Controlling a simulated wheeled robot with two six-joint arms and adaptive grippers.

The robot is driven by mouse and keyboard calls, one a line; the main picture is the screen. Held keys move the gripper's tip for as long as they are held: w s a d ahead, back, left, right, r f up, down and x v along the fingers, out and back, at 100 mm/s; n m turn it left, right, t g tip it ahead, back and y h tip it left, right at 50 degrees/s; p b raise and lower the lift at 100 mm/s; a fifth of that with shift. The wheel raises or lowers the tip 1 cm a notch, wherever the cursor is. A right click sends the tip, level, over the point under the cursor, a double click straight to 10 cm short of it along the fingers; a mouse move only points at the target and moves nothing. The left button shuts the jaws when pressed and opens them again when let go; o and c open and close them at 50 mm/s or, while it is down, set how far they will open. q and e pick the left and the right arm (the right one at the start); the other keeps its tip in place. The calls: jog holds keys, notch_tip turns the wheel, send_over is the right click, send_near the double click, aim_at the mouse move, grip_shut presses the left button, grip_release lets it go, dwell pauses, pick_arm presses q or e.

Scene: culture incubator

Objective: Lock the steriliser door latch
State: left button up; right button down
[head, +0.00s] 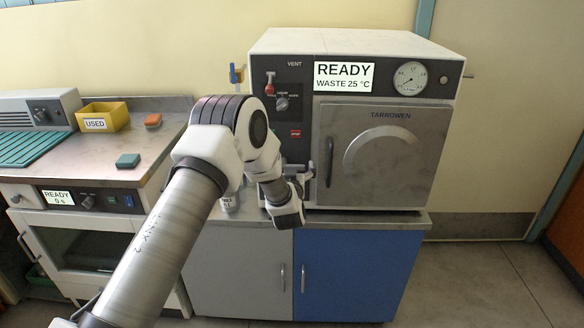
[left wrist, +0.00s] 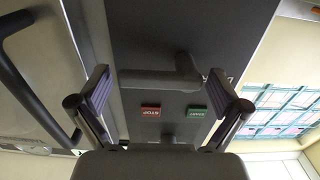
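The steriliser (head: 350,48) stands on a cabinet, and its grey door (head: 385,185) looks shut. A dark vertical handle (head: 330,162) is at the door's left edge; it also shows at the upper left of the left wrist view (left wrist: 30,80). In the left wrist view the dark grey latch lever (left wrist: 165,77) lies across the dark front panel, between the purple-padded fingers. My left gripper (left wrist: 160,85) is open around the lever, with a gap on both sides; contact is not visible. In the head view my left gripper (head: 304,183) is at the panel left of the door, and the arm hides part of it. My right gripper is not in view.
Red STOP (left wrist: 150,111) and green START (left wrist: 196,113) buttons sit close to the lever. At left a bench (head: 85,170) holds a yellow USED bin (head: 102,117) and a teal block (head: 128,160). The floor at right (head: 480,275) is clear.

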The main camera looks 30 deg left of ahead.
pick_arm(q)
jog(key=v, duration=1.2)
jog(key=shift+s, duration=0.1)
jog(key=s+d+f+m+g+h+p, duration=0.2)
jog(key=s+d+f+g+h, duration=0.1)
jog(key=s+f, duration=0.55)
jog(key=s+d+f+m+g+h+p, duration=0.2)
jog(key=s+d+f+g+h, duration=0.3)
jog(key=f, duration=0.6)
jog(key=s+d+f+g, duration=0.2)
jog(key=s, duration=0.5)
jog(key=s+d+f+m+g+h, duration=0.1)
jog(key=s+d+f+g, duration=0.1)
jog(key=s, duration=0.6)
jog(key=s+d+f+m+g, duration=0.1)
jog(key=s+f+g, duration=0.1)
jog(key=s, duration=0.5)
jog(key=shift+s+d+g+h, duration=0.4)
jog(key=shift+g, duration=0.3)
